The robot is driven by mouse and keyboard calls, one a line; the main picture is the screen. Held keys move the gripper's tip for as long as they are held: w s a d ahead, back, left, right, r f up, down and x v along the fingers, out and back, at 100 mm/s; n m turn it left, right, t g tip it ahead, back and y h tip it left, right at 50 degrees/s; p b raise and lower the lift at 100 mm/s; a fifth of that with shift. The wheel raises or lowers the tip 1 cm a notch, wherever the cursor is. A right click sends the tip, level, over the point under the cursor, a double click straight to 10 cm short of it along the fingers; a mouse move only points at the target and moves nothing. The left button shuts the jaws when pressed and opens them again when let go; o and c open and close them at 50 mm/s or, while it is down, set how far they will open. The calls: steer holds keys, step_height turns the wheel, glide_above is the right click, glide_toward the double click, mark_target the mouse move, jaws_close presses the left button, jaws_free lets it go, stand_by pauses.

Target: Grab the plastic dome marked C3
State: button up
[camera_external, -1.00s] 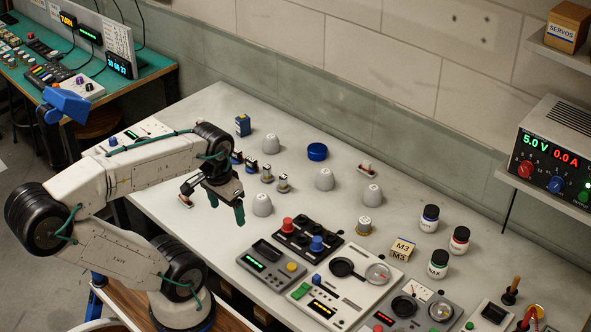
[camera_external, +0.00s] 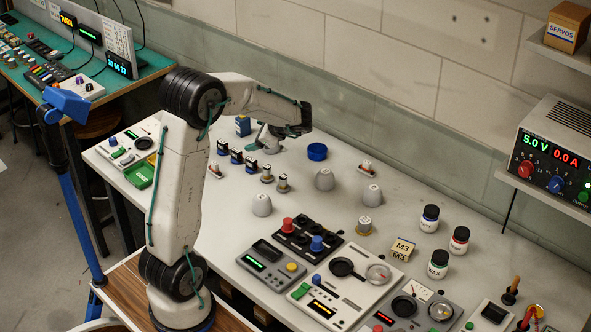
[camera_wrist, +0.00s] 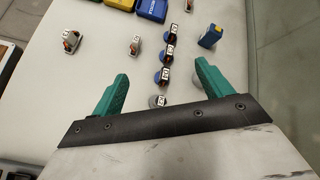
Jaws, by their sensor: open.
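Pale grey domes stand on the bench in the external view: one left of centre (camera_external: 262,204), one nearer the wall (camera_external: 324,179) and one to its right (camera_external: 372,194). Their markings are too small to read, so I cannot tell which is C3. My gripper (camera_external: 262,146) is low over the far left of the bench, where a further pale dome is largely obscured by it. In the wrist view my gripper (camera_wrist: 161,70) has its two teal fingers spread apart, with nothing visibly held.
Control panels (camera_external: 340,285) and small jars (camera_external: 438,263) occupy the near and right bench.

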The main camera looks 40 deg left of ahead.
steer(key=w+a+f+m+t+y, duration=0.1)
steer(key=w+a+f+m, duration=0.1)
steer(key=w+f+m, duration=0.1)
steer(key=w+a+f+m+t, duration=0.1)
steer(key=w+a+f+m, duration=0.1)
steer(key=w+f, duration=0.4)
steer(key=w+a+f+m+t+y, duration=0.1)
steer(key=w+a+f+m, duration=0.1)
steer(key=w+f+m, duration=0.2)
steer(key=shift+w+a+f+y, duration=0.15)
steer(key=shift+w+f, duration=0.15)
steer(key=shift+w, duration=0.25)
steer(key=shift+w+a+f+y, duration=0.15)
steer(key=shift+w+f, duration=0.15)
steer(key=shift+w, duration=0.25)
steer(key=x, duration=0.7)
steer(key=shift+w+a+f, duration=0.15)
steer(key=shift+f, duration=0.3)
steer(key=c, duration=1.1)
